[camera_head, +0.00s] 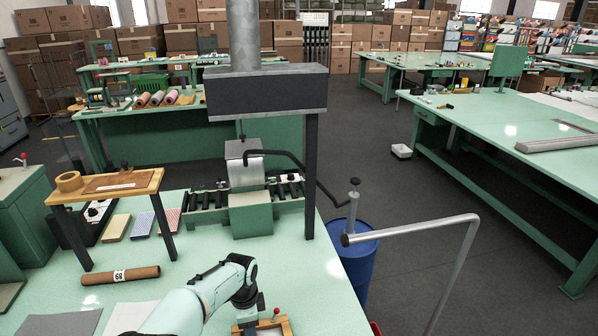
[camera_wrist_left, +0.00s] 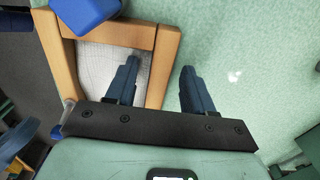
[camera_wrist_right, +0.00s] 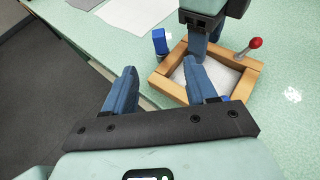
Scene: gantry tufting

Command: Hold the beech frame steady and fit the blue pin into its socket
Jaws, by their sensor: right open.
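The beech frame (camera_wrist_right: 236,76) lies on the green table with a pale mesh inside; its corner shows at the bottom of the head view (camera_head: 286,324). My left gripper (camera_wrist_left: 160,68) is open, one finger over the mesh and one outside, a rail (camera_wrist_left: 163,62) between them with gaps. The blue pin (camera_wrist_right: 160,41) stands upright beside the frame's left corner, and a blue block, apparently this pin, shows large in the left wrist view (camera_wrist_left: 85,14). My right gripper (camera_wrist_right: 163,78) is open and empty, its right finger overlapping the frame's near side in view. The socket is not clearly visible.
A lever with a red ball (camera_wrist_right: 255,43) rises at the frame's right corner. A small blue part (camera_wrist_right: 225,98) shows at the near corner.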

